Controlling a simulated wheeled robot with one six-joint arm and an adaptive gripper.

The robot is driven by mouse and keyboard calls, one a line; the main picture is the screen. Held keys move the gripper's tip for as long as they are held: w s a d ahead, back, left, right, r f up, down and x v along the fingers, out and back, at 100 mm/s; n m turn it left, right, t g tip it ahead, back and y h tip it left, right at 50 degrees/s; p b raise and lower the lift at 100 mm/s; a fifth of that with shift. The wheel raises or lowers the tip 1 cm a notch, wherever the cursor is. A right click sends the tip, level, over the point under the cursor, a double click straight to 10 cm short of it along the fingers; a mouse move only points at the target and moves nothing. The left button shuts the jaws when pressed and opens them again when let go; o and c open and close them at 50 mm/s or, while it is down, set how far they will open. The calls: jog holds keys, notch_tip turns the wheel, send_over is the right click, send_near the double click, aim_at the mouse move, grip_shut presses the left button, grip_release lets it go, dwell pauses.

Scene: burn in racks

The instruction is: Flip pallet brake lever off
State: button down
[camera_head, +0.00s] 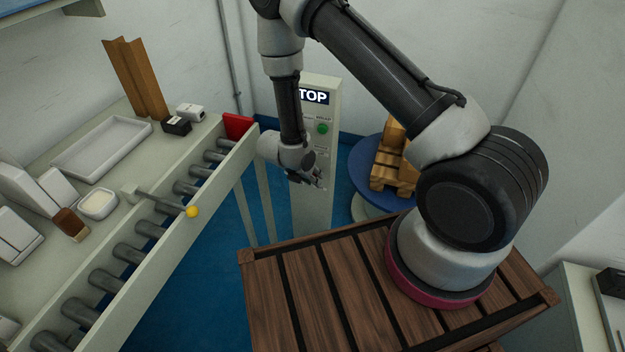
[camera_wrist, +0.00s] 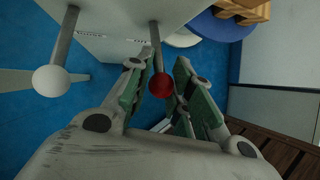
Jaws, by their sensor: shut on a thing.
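In the wrist view, a lever with a red ball knob (camera_wrist: 161,85) sticks out from a grey-white post between my fingers. My gripper (camera_wrist: 172,92) is shut on this red-knobbed lever; no label on it can be read. A second lever with a white ball knob (camera_wrist: 51,80) stands to the left, apart from my fingers. In the head view, my gripper (camera_head: 317,180) is in front of the grey post (camera_head: 313,212), which has a sign reading "TOP" and a green button (camera_head: 322,128). The held lever is hidden there.
A round blue table (camera_head: 361,170) with a wooden pallet-like stack (camera_head: 388,172) stands right of the post. A roller conveyor (camera_head: 170,262) with a yellow-knobbed lever (camera_head: 192,212) runs along the left. Blue floor (camera_head: 215,285) lies between the conveyor and my slatted wooden deck.

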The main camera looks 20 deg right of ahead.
jog(key=shift+s+d, duration=0.25)
jog(key=c, duration=1.3)
grip_release()
jog(key=shift+w, duration=0.1)
jog(key=shift+o, duration=0.2)
jog(key=shift+a, duration=0.15)
jog(key=v, duration=1.2)
jog(key=shift+w, duration=0.1)
